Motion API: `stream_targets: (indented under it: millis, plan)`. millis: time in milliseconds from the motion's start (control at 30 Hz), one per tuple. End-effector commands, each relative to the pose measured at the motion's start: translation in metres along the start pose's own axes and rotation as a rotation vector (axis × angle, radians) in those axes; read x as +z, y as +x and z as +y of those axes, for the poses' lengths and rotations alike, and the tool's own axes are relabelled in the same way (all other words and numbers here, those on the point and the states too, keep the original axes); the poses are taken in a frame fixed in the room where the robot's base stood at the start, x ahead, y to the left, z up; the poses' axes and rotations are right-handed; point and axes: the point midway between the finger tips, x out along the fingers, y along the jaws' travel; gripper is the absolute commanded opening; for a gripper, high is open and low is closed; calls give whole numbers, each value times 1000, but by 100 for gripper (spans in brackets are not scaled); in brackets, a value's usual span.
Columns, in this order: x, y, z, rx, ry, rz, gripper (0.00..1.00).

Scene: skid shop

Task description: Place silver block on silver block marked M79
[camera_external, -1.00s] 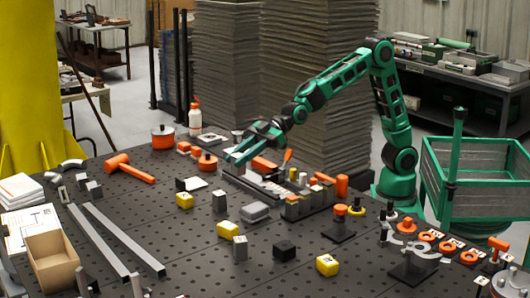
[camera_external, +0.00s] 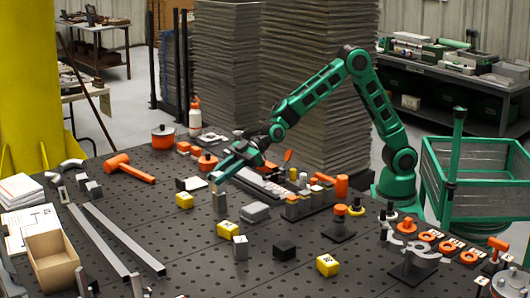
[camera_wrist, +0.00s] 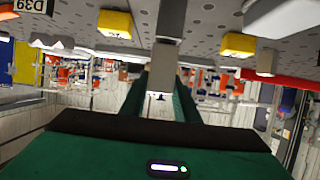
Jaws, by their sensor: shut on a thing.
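My gripper (camera_external: 216,178) is shut on a small silver block (camera_wrist: 162,68), which shows between the two green fingers in the wrist view. In the external view the fingertips hide most of this held block. An upright silver block (camera_external: 219,203) stands on the dark perforated table, just below the fingertips. In the wrist view a grey upright face (camera_wrist: 172,18) lines up directly beyond the held block; I cannot tell whether the two touch. Another silver block (camera_external: 240,248) stands nearer the front. No M79 mark is readable.
A grey rounded box (camera_external: 255,212) is close on the right. A label reading D39 (camera_wrist: 33,5) shows in the wrist view. Long metal bars (camera_external: 122,240) lie left.

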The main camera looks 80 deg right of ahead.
Motion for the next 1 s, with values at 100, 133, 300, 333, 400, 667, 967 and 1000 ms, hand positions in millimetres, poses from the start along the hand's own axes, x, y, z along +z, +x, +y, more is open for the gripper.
stream_targets:
  millis: [100, 133, 300, 333, 400, 667, 967, 1000]
  plan:
    - [5, 2, 0, 0, 0, 1, 0]
    - [5, 2, 0, 0, 0, 2, 0]
    - [5, 2, 0, 0, 0, 2, 0]
    - [6, 2, 0, 0, 0, 1, 0]
    - [7, 3, 0, 0, 0, 1, 30]
    - [7, 3, 0, 0, 0, 1, 47]
    - [4, -12, 0, 1, 0, 1, 47]
    - [4, -18, 0, 1, 0, 1, 47]
